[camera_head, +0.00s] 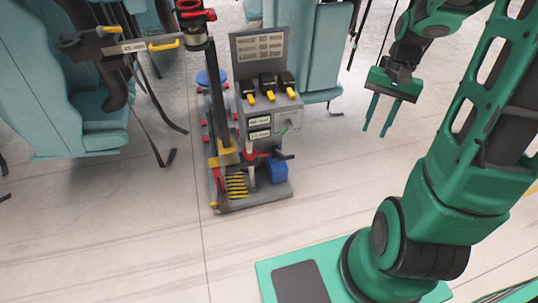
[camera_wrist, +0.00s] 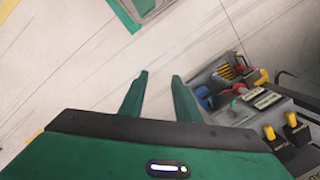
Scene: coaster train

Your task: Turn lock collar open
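A red ring-shaped part (camera_head: 196,13) sits at the top of a dark upright post (camera_head: 212,85) in the head view. It may be the lock collar; I cannot tell for certain, nor read how it is turned. My gripper (camera_head: 376,129) hangs to the right of the grey control unit (camera_head: 262,78), above the floor, fingers apart with nothing between them. In the wrist view my gripper (camera_wrist: 160,76) points at bare floor, and the control unit (camera_wrist: 244,112) lies to its right. The red ring is not in the wrist view.
Teal seats (camera_head: 85,115) stand at the left, one with a yellow-handled bar (camera_head: 140,46) reaching toward the post. Another teal seat (camera_head: 318,50) stands behind the unit. Yellow-tipped levers (camera_head: 268,90) and a blue block (camera_head: 277,170) are on the unit. Floor between unit and gripper is clear.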

